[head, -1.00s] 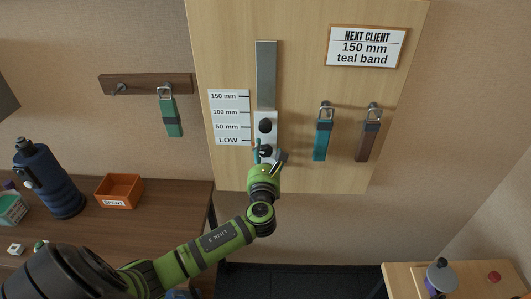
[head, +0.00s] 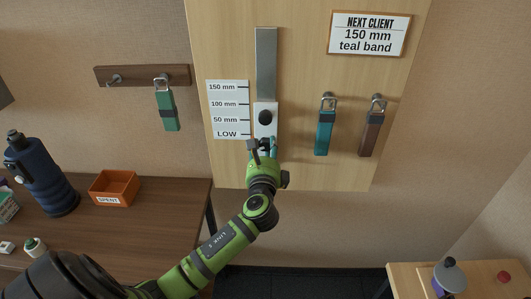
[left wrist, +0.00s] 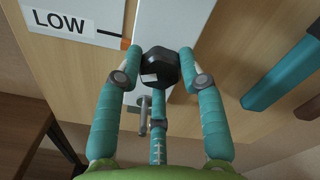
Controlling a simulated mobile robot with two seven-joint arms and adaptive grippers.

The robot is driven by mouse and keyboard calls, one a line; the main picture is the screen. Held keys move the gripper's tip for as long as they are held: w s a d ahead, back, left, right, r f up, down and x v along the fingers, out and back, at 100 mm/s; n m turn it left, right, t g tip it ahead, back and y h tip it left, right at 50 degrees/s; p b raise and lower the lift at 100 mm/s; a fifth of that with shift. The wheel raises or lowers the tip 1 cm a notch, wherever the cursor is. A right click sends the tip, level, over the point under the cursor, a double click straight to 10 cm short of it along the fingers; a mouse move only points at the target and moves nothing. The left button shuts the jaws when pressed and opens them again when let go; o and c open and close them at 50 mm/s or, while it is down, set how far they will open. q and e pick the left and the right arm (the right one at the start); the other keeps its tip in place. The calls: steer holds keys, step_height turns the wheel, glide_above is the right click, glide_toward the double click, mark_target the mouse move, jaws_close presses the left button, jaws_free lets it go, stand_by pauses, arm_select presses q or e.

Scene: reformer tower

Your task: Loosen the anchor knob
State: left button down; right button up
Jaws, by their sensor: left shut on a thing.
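A white sliding carriage (head: 262,107) sits at the bottom of a grey vertical rail (head: 266,62) on the wooden panel. A round upper black knob (head: 265,117) on it is clear of my gripper. My left gripper (head: 263,146) is at the carriage's lower end, shut on a lower black faceted knob. That knob (left wrist: 160,68) shows between the teal fingers in the left wrist view, with a pale mark on its face; the head view hides it. A metal peg (left wrist: 143,112) sticks out just below it. An orange pointer (left wrist: 113,38) lines up with LOW. My right gripper is not in view.
A teal band (head: 325,130) and a brown band (head: 371,132) hang right of the carriage. A green band (head: 167,109) hangs on a left rack. A scale card (head: 228,108) is beside the rail. A bottle (head: 40,175) and an orange SPENT bin (head: 114,187) stand on the left table.

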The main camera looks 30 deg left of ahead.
arm_select(q)
steer(key=n+b, duration=0.1)
steer(key=n, duration=0.2)
steer(key=shift+f, duration=0.1)
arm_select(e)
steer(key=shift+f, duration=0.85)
arm_select(q)
steer(key=shift+n, duration=0.6)
steer(key=n+b, duration=0.2)
steer(key=n, duration=0.1)
steer(key=n+b, duration=0.2)
steer(key=n, duration=0.1)
steer(key=shift+f+n, duration=0.2)
steer(key=shift+n, duration=0.2)
steer(key=n, duration=0.2)
steer(key=n+b, duration=0.1)
steer(key=shift+r+n, duration=0.2)
steer(key=shift+n, duration=0.2)
steer(key=shift+r+n, duration=0.15)
steer(key=shift+n, duration=0.15)
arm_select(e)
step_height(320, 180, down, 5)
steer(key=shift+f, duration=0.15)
